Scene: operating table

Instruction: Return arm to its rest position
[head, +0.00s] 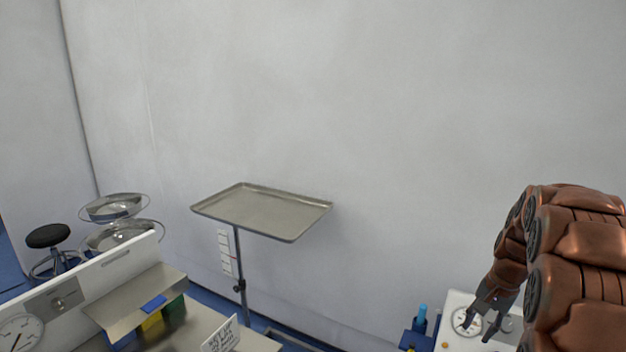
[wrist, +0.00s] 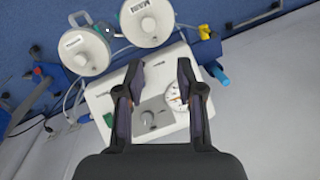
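My copper-coloured arm (head: 580,265) stands at the right edge of the head view, bent with its end pointing down. My gripper (head: 490,318) is at its lower end, above a white device with a dial. In the wrist view my gripper (wrist: 160,75) has its two dark fingers spread apart with nothing between them. Behind the fingers is the white device (wrist: 100,95) with a grey knob panel and a round gauge. I cannot tell the exact gap between the fingers and the device.
An empty metal tray (head: 262,210) on a pole stands mid-view before a bare wall. Left are a metal shelf unit (head: 130,300), steel basins (head: 113,207) and a black stool (head: 48,236). In the wrist view, two round white canisters (wrist: 147,22) and a blue cylinder (wrist: 220,76) flank the device.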

